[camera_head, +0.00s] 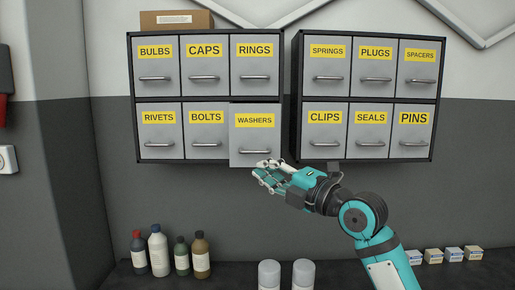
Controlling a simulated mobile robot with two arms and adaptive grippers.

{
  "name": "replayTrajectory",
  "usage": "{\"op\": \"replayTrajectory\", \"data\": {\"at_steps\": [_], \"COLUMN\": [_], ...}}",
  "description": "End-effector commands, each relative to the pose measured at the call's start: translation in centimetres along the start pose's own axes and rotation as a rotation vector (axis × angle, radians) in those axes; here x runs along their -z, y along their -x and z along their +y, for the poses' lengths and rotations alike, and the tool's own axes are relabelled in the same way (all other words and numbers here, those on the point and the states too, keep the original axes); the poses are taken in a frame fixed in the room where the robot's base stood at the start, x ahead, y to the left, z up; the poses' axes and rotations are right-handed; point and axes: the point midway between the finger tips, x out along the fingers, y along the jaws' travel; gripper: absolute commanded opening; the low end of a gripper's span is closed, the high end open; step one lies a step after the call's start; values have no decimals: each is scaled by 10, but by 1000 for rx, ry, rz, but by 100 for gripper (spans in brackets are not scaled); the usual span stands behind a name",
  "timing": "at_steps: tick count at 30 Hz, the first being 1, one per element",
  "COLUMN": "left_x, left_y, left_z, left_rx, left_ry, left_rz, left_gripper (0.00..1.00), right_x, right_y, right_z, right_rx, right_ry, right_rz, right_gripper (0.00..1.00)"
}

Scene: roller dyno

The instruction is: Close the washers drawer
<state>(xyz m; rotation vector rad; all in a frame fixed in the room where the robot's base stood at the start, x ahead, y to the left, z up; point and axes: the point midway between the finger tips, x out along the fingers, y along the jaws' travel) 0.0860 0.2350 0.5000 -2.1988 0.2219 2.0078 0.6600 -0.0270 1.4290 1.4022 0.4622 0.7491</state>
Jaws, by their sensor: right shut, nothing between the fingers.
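The washers drawer (255,133) is in the bottom row of the left cabinet (287,100), at its right end. It is grey with a yellow WASHERS label. It sticks out ahead of the bolts drawer (207,132) beside it, so it is partly open. Its handle (254,152) is near its lower edge. My right gripper (264,170) is shut and empty just below the drawer's lower front edge. I cannot tell whether it touches the drawer. My left gripper is not in view.
The right cabinet (437,108) hangs close by, its drawers flush. Bottles (158,250) stand on the dark counter (225,275) at left. The wall below the cabinets is clear.

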Motion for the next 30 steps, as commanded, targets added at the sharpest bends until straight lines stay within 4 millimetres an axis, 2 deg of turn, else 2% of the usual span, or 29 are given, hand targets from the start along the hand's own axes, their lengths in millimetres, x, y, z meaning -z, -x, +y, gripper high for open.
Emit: {"op": "replayTrajectory", "data": {"at_steps": [1, 4, 6, 12, 26, 30], "left_x": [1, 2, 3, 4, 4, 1], "left_y": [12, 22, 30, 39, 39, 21], "left_z": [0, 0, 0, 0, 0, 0], "left_rx": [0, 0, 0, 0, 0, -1], "left_ry": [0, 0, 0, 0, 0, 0], "left_rz": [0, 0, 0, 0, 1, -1], "left_gripper": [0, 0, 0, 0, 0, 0], "right_x": [0, 1, -12, -25, -28, -33], "right_y": [-13, -33, -40, -53, -56, -61], "right_z": [6, 5, 5, 2, -1, -8], "right_rx": [1, 2, 3, 2, 1, 1], "right_ry": [-6, -5, -4, -2, 1, 3], "right_rz": [2, 2, -1, 0, 0, 0], "right_gripper": [0, 0, 0, 0, 0, 0]}}
